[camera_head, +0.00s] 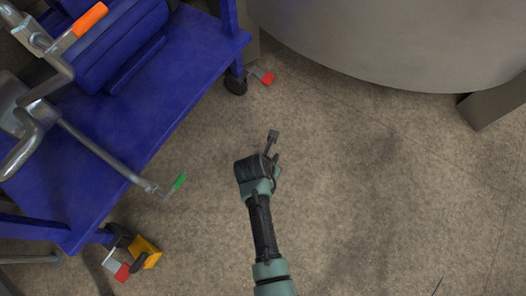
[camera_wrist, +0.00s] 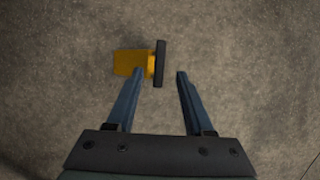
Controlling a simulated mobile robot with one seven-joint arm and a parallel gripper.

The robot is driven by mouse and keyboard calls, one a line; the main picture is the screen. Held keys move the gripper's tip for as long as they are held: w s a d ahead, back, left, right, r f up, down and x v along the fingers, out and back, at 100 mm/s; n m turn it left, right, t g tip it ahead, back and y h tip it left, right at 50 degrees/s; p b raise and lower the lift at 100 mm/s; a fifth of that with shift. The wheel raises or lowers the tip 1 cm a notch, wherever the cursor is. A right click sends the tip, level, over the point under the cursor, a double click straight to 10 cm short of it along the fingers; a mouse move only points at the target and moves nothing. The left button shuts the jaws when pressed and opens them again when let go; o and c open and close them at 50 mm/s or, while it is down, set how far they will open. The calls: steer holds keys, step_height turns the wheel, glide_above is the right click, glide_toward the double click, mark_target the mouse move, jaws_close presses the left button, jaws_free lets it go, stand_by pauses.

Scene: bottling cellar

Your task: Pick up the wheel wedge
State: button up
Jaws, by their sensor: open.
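The wheel wedge is a yellow block (camera_wrist: 130,64) with a dark bar across its right end, lying on the floor in the wrist view. My gripper (camera_wrist: 160,73) is open and empty. Its left fingertip overlaps the yellow body in the picture, and the dark bar shows between the fingertips. The height gap is hard to judge. In the head view my gripper (camera_head: 273,156) is over the middle of the floor. A yellow and black wedge (camera_head: 145,250) lies there by the cart's lower corner. I cannot tell whether both views show the same wedge.
A blue cart (camera_head: 190,75) with metal clamp-like parts, one orange-gripped and one green-tipped, fills the left. Its casters (camera_head: 236,84) have red-ended levers. A large grey round vessel (camera_head: 400,40) with a leg (camera_head: 492,105) stands at the upper right. The floor at right is clear.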

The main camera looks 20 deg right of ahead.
steer(key=shift+b+x, duration=2.7)
steer(key=shift+b, duration=0.2)
steer(key=shift+w+d+r, duration=0.1)
steer(key=shift+c, duration=0.3)
jaws_close()
steer(key=shift+r, duration=0.1)
